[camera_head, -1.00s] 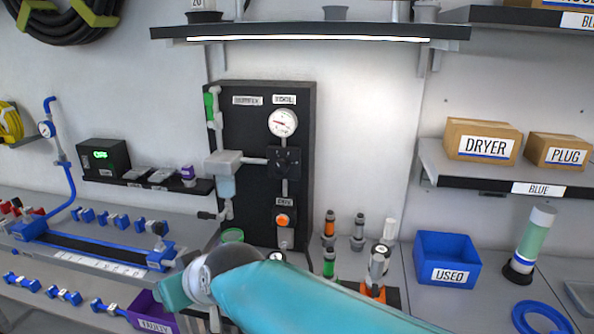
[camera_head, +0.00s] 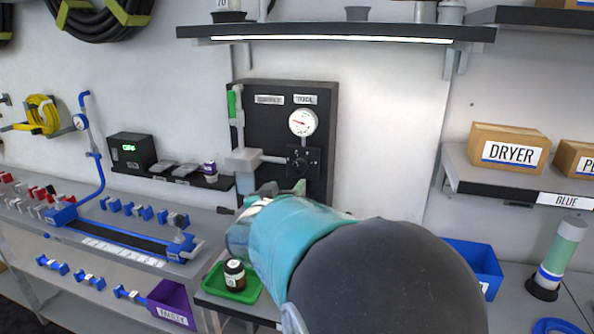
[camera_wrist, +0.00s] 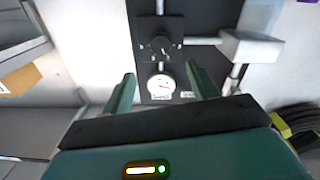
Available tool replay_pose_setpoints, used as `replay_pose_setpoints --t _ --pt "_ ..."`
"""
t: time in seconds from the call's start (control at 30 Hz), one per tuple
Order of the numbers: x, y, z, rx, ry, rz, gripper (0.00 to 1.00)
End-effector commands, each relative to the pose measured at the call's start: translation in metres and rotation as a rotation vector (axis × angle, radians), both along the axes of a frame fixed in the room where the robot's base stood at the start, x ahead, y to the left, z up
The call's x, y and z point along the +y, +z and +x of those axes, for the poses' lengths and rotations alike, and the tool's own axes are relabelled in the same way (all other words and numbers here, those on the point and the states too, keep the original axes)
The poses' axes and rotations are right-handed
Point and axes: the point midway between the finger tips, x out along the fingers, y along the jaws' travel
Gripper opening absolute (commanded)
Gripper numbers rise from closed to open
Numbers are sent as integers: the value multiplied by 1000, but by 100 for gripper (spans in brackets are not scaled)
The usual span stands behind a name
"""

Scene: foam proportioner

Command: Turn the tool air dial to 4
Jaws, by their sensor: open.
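The tool air dial (camera_head: 303,160) is a dark knob on a square plate, on the black panel (camera_head: 262,125). Above it is a round white gauge (camera_head: 303,122) with a red needle, under a small label. In the wrist view, which is upside down, the dial (camera_wrist: 160,46) lies beyond the fingertips and the gauge (camera_wrist: 161,85) shows between the fingers. My gripper (camera_wrist: 163,80) is open and empty, apart from the dial. In the head view my gripper (camera_head: 284,187) is just below the dial, and my arm hides the lower panel. The dial's setting is too small to read.
A grey block with a pipe (camera_head: 243,160) stands left of the dial. A green tray (camera_head: 215,279) with a dark bottle (camera_head: 234,275) is on the bench below. A blue bin (camera_head: 485,262) is partly hidden by my arm. A lit shelf (camera_head: 335,33) overhangs the panel.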

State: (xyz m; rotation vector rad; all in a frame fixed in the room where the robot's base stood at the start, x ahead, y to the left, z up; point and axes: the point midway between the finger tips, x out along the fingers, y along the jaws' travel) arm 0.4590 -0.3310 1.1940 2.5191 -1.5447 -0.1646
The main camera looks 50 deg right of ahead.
Motion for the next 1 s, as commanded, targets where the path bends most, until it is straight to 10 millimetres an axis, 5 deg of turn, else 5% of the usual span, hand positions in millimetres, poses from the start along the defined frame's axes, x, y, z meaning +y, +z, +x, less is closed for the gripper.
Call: replay_pose_setpoints --t 0.5,0.93,1.0 --pt "-85 0 46 1 4 -1 59" --pt "-98 0 53 -2 7 1 59" --pt "-98 0 53 -1 7 1 49"
